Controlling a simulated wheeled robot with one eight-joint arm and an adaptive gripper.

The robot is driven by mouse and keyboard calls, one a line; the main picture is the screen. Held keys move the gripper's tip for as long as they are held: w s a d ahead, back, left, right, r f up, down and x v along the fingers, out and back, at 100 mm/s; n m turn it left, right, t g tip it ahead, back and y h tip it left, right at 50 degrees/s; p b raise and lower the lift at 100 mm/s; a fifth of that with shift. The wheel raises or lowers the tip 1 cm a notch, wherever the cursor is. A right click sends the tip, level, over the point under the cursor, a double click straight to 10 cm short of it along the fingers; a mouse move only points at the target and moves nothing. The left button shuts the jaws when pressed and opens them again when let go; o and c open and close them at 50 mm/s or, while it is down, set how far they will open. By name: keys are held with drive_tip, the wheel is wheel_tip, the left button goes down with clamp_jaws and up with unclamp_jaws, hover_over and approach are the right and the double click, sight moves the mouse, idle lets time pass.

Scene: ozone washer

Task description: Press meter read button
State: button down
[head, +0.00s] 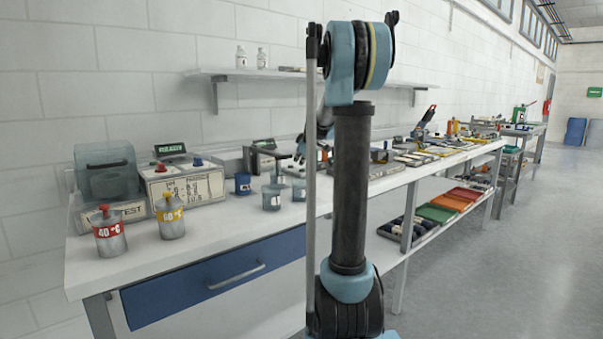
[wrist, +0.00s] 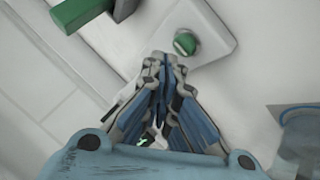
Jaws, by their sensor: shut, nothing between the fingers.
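In the wrist view, a round green button (wrist: 185,43) sits on a pale grey plate (wrist: 208,22) at the upper middle. My gripper (wrist: 162,60) is shut and empty. Its fingertips are just below and left of the button in the picture; I cannot tell whether they touch the plate. In the head view, my arm hides part of the bench, and I cannot make out the green button.
More equipment lies along the bench to the right. The floor (head: 500,270) at right is clear.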

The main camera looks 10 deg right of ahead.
drive_tip(key=shift+f, duration=0.1)
drive_tip(key=shift+f, duration=0.25)
drive_tip(key=shift+f, duration=0.45)
idle(0.9)
drive_tip(key=shift+r, duration=0.9)
drive_tip(key=shift+r, duration=0.1)
drive_tip(key=shift+r, duration=2.4)
drive_tip(key=shift+s, duration=0.1)
